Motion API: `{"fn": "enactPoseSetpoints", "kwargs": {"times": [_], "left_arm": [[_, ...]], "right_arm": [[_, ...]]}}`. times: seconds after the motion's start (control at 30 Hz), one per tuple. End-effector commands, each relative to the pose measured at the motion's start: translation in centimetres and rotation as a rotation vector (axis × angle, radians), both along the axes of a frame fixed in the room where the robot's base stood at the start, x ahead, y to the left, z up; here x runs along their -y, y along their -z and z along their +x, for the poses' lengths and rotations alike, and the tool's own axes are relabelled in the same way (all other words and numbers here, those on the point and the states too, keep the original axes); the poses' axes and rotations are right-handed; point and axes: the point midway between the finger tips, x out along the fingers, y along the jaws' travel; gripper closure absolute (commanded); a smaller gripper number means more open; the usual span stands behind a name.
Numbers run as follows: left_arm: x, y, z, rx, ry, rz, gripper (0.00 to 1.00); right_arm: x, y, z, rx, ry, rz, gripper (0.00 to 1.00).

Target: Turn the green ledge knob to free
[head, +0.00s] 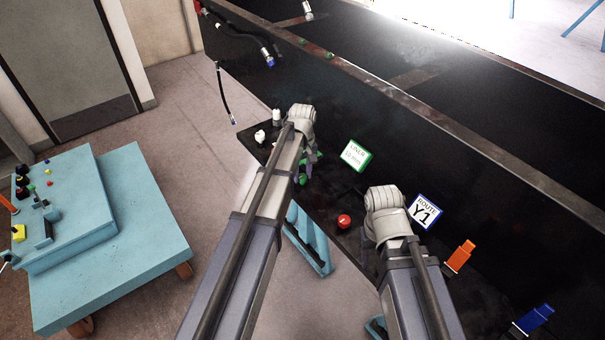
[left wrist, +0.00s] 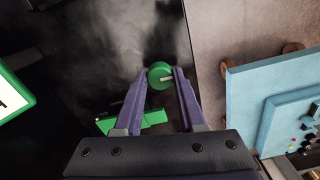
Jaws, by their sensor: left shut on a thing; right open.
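The green ledge knob (left wrist: 158,72), round with a pale pointer mark, lies between the fingertips of my left gripper (left wrist: 159,80) in the left wrist view. The fingers are shut on it, one on each side. In the head view my left gripper (head: 309,164) is down at the dark ledge, partly hidden by its arm, with some green showing beside it. A green bar-shaped piece (left wrist: 150,119) lies just below the knob in the wrist view. My right gripper (head: 368,243) is open over the ledge, mostly hidden behind its wrist.
A green-framed sign (head: 356,155) and a blue "ROUTE Y1" sign (head: 425,211) stand on the ledge. A red knob (head: 344,221) sits between the arms. Orange (head: 459,256) and blue (head: 533,319) pieces lie at right. A light-blue console (head: 75,215) stands left.

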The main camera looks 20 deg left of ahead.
Motion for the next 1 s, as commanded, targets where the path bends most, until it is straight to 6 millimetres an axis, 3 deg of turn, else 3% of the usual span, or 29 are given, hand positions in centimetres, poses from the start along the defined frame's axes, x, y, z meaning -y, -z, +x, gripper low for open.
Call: {"fn": "enactPoseSetpoints", "kwargs": {"times": [0.7, 0.73, 1.0], "left_arm": [[-0.02, 0.01, -0.01, 0.0, -0.063, 0.0, 1.0], [-0.02, 0.01, -0.01, 0.0, -0.063, 0.0, 0.57], [-0.01, 0.0, -0.01, 0.0, -0.061, 0.0, 0.31]], "right_arm": [[0.0, 0.01, 0.0, 0.0, 0.0, 0.0, 0.5], [0.0, 0.01, 0.0, 0.0, 0.0, 0.0, 0.5], [0.0, 0.0, 0.0, 0.0, 0.0, 0.0, 0.5]]}}
